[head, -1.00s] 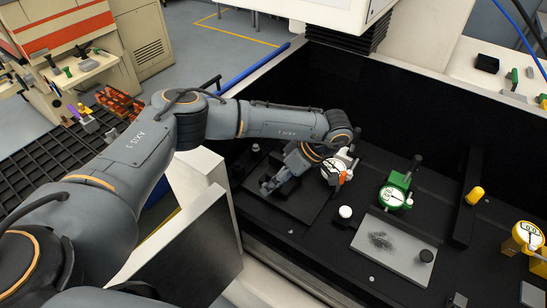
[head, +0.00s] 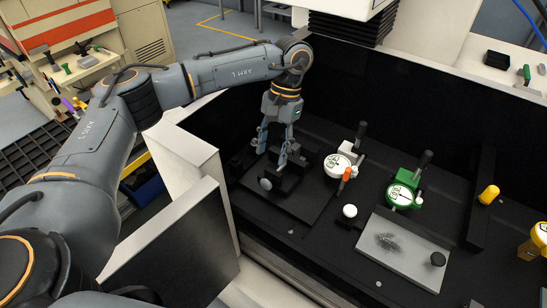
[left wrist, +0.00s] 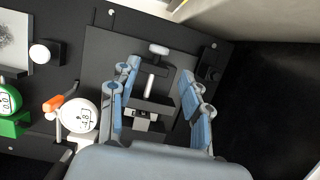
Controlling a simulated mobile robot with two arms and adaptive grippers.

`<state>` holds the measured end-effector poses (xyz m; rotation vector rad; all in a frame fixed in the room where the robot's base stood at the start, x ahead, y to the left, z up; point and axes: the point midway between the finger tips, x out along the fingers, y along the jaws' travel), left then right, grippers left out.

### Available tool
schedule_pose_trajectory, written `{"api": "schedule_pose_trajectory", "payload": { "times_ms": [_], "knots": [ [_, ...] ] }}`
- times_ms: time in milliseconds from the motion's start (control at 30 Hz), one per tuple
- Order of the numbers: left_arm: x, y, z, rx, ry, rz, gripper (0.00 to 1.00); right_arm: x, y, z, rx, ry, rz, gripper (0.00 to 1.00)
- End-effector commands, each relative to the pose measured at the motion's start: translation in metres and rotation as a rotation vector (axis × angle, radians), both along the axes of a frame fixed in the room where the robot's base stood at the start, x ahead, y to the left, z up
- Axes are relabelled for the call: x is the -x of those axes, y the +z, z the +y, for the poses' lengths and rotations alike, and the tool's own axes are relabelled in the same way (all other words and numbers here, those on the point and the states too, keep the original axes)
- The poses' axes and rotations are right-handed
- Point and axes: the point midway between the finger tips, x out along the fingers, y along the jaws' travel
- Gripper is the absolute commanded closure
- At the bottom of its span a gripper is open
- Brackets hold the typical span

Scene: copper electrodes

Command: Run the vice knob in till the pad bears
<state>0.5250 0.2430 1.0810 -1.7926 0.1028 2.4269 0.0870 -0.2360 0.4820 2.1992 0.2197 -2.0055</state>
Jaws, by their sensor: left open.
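The small black vice (head: 287,181) sits on a dark plate (head: 303,205) at the left of the machine's bed. Its round grey knob (head: 265,184) faces the near side in the head view. In the left wrist view the pale knob (left wrist: 158,49) ends a screw rod that runs to the vice body (left wrist: 150,108). My left gripper (head: 274,150) points down above the vice, its two fingers spread apart and empty. In the left wrist view the fingers stand either side of the screw, apart from the knob. The pad's contact cannot be made out. My right gripper is not in view.
A white dial gauge (head: 337,165) with an orange lever stands close right of the vice. A green dial gauge (head: 400,195), a white ball knob (head: 350,211) and a grey plate (head: 402,248) lie farther right. A pale machine wall (head: 182,150) borders the left.

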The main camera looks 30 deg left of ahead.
Motion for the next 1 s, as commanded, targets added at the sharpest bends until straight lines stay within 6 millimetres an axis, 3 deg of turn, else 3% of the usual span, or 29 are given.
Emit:
{"api": "schedule_pose_trajectory", "payload": {
  "times_ms": [767, 1000],
  "knots": [
    [0.025, -0.08, 0.005, -0.001, 0.0, 0.003, 0.52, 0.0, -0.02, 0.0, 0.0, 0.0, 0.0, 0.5],
    [0.024, -0.08, 0.005, -0.001, 0.0, 0.001, 0.52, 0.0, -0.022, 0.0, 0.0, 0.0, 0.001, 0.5]
  ]
}}
